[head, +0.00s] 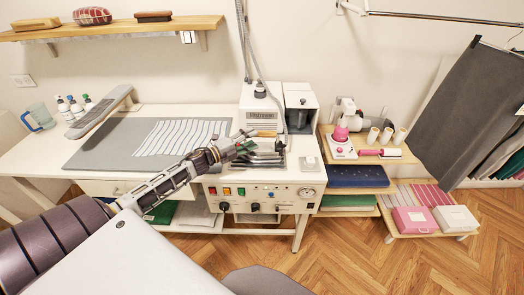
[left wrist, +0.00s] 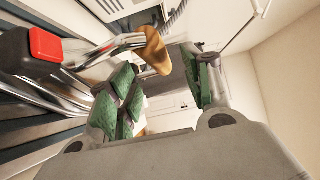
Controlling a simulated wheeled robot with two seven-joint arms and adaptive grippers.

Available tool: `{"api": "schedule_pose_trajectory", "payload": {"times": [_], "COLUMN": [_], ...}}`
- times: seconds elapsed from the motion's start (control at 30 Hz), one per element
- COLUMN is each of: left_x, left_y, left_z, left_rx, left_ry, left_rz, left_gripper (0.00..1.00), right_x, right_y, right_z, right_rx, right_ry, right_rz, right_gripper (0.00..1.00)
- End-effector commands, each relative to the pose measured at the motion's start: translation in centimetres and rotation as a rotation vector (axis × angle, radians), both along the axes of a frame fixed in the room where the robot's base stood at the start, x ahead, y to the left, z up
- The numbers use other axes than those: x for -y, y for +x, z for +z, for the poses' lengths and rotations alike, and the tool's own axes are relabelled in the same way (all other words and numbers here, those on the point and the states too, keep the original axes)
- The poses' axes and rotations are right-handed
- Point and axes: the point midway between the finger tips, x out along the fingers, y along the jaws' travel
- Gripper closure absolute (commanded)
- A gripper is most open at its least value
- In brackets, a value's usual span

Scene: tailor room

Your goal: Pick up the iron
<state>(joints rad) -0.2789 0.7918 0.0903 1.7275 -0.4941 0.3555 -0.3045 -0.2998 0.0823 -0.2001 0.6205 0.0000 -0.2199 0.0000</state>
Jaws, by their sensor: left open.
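The iron (head: 264,156) rests on top of the white steam station (head: 262,190), partly hidden by my left gripper. My left gripper (head: 243,147) reaches in from the left and is at the iron's near-left side. In the left wrist view my open left gripper (left wrist: 163,85) shows two fingers with green pads. The iron's brown handle end (left wrist: 155,50) shows in the gap between the fingers, with metal tubing and a red button beside it. Contact with the pads cannot be told. My right gripper is out of view.
A grey pressing mat (head: 105,140) covers the table left of the station. A white boiler (head: 261,105) and a dark-topped container (head: 300,105) stand behind the iron. Shelves with a pink-and-white machine (head: 341,148) are on the right. A cable hangs from above.

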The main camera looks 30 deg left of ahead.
Motion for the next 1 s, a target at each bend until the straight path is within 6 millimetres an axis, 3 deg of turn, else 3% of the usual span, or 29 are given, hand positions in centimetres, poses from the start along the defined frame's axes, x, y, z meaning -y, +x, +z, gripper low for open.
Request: {"api": "schedule_pose_trajectory", "payload": {"times": [1.0], "left_x": [0.8], "left_y": [2.2], "left_z": [0.0], "left_rx": [0.001], "left_ry": [0.000], "left_rz": [0.000], "left_gripper": [0.50], "right_x": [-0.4], "right_y": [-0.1], "right_z": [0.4], "right_rx": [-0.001], "right_ry": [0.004], "right_rz": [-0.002], "right_gripper": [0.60]}}
